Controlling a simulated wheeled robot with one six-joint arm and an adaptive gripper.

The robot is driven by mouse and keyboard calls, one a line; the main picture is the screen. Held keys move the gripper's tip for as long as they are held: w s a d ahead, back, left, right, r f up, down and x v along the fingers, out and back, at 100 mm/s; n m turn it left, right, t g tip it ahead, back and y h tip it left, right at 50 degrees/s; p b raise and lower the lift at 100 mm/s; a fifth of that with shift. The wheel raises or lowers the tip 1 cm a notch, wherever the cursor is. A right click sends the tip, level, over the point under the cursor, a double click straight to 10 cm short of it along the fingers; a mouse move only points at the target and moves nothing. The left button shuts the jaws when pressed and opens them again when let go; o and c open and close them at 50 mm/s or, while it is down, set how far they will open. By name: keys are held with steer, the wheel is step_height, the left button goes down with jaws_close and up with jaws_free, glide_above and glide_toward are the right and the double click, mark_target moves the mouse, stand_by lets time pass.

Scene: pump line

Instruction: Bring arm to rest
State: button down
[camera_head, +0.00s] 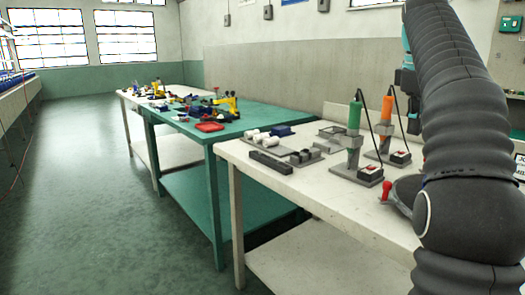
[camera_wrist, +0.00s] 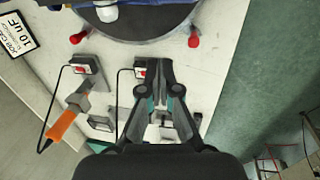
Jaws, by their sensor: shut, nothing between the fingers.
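My gripper (camera_wrist: 160,72) is shut and empty in the wrist view, with its fingers together above the white workbench. My dark, ribbed arm (camera_head: 462,120) fills the right side of the head view, bent above the near bench. I cannot make out the fingertips in the head view. A dark round plate (camera_wrist: 140,24) with red knobs lies ahead of the fingers in the wrist view, apart from them.
The white bench (camera_head: 225,150) carries a green-handled tool (camera_head: 354,115), an orange-handled tool (camera_head: 386,108) and a black block (camera_head: 270,162). A green table (camera_head: 250,112) with a red tray (camera_head: 210,127) stands beyond.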

steer(key=s+a+f+m+t, duration=0.2)
steer(key=s+a+f+m, duration=0.2)
steer(key=s+a+f, duration=0.7)
steer(key=s+a+f+m+t+y, duration=0.1)
steer(key=s+a+f, duration=0.2)
steer(key=s+f, duration=0.4)
steer(key=s+a+f+m+t, duration=0.1)
steer(key=s+a+f+m, duration=0.1)
steer(key=s+f, duration=0.5)
step_height(320, 180, down, 4)
steer(key=shift+a+r+m+y, duration=0.1)
steer(key=shift+a+m+y, duration=0.25)
steer(key=shift+a, duration=0.25)
